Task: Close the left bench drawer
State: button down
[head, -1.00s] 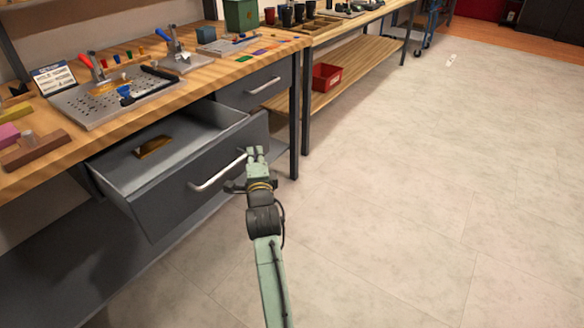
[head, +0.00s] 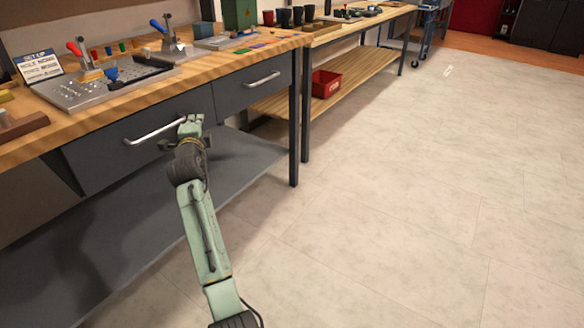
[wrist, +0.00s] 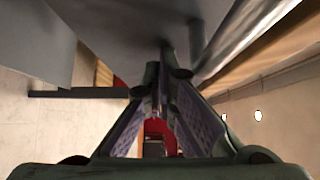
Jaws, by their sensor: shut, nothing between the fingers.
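The left bench drawer (head: 110,160) is a dark grey front with a light bar handle (head: 153,133). In the head view its front sits under the bench top, roughly in line with the right drawer, and its inside is hidden. I cannot tell whether a small gap remains. My gripper (head: 190,122) is shut and empty at the right end of the handle, close to the drawer front. I cannot tell whether it touches. In the wrist view my gripper's fingers (wrist: 163,95) point toward a grey surface close by.
The right drawer (head: 250,84) is shut. The wooden bench top (head: 190,75) carries a perforated plate (head: 105,85) and clamps with red and blue handles. A lower grey shelf (head: 230,160) and a bench leg (head: 294,130) are nearby. The floor (head: 400,200) at right is clear.

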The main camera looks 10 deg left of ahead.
jog(key=shift+w+a+r, duration=0.1)
jog(key=shift+a, duration=0.3)
dwell(0.4)
